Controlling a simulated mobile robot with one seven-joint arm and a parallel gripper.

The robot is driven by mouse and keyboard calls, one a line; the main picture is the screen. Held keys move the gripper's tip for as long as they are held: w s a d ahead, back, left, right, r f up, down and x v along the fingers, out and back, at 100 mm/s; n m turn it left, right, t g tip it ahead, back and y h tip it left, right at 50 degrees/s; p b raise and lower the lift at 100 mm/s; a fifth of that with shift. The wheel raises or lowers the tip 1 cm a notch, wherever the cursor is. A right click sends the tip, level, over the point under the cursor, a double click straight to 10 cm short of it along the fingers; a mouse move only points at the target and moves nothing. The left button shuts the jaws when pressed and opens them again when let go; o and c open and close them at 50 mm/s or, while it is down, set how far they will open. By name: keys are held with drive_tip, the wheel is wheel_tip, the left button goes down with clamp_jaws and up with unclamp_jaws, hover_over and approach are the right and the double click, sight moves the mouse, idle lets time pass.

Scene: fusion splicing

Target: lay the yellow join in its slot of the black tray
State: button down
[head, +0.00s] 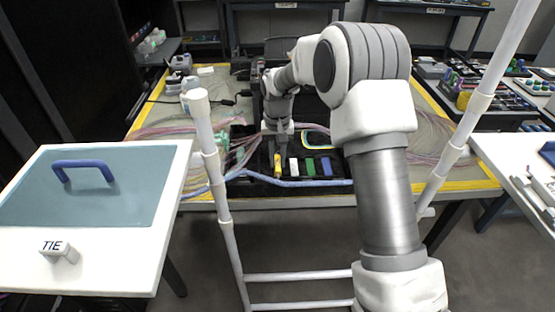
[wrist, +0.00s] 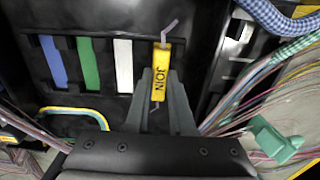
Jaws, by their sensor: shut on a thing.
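The yellow join (wrist: 162,66), marked JOIN, is between the fingers of my gripper (wrist: 161,84) in the wrist view. It is slightly tilted, and a thin grey strand sticks out at its far end. My gripper is shut on it, at the row of slots in the black tray (wrist: 104,22), to the right of the white piece. I cannot tell whether the join touches the slot floor. In the head view the yellow join (head: 277,162) shows below my gripper (head: 277,148), at the left end of the row.
White (wrist: 124,66), green (wrist: 88,64) and blue (wrist: 53,61) pieces lie in neighbouring slots. A blue braided cable (wrist: 280,20) and thin coloured fibres (wrist: 262,92) run close on the right, with a green clip (wrist: 272,139). A TIE-marked block (head: 59,252) is on the left table.

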drive_tip(key=shift+f, duration=0.2)
drive_tip(key=c, duration=0.8)
unclamp_jaws()
drive_tip(key=shift+r, duration=0.1)
